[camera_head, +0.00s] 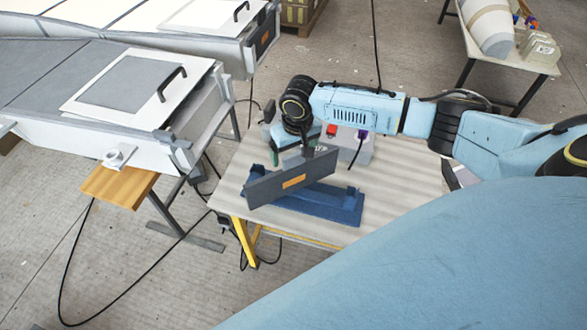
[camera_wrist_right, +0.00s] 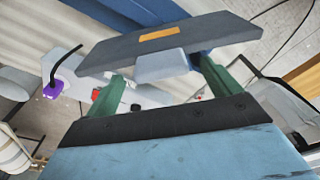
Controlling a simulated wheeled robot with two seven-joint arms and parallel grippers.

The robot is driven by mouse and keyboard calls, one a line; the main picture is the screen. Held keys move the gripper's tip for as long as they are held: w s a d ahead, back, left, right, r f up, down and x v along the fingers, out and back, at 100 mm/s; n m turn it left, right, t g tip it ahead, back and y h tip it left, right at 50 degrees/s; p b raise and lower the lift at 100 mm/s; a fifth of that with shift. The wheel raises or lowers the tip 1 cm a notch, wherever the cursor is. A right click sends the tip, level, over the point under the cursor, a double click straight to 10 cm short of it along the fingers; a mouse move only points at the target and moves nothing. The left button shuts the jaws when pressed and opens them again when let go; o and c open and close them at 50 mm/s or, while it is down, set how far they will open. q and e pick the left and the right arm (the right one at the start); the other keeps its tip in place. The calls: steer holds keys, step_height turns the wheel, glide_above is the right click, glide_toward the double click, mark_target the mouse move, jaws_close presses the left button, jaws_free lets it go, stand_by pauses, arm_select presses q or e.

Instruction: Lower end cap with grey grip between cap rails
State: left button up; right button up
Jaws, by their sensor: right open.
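The end cap (camera_head: 290,180) is a dark grey panel with an orange label, standing at the blue cradle (camera_head: 335,205) on the table. Its light grey grip (camera_wrist_right: 160,66) shows in the right wrist view. My right gripper (camera_head: 307,148) is over the cap from behind, and its green fingers are open on either side of the grip. I cannot tell whether they touch it. The cap rails (camera_head: 183,150) appear as grey uprights at the open end of the near mould (camera_head: 150,150). My left gripper is not in view.
A white panel with a black handle (camera_head: 172,83) lies on the near mould. A wooden shelf (camera_head: 118,186) juts from its side. The striped table (camera_head: 400,185) also bears a grey box with a red button (camera_head: 331,130). A floor gap separates table and mould, with cables there.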

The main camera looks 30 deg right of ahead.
mark_target(293, 173)
step_height(293, 173, down, 2)
steer(key=shift+w+f, duration=0.15)
steer(key=shift+f, duration=0.05)
steer(key=shift+r, duration=0.1)
steer(key=c, duration=1.8)
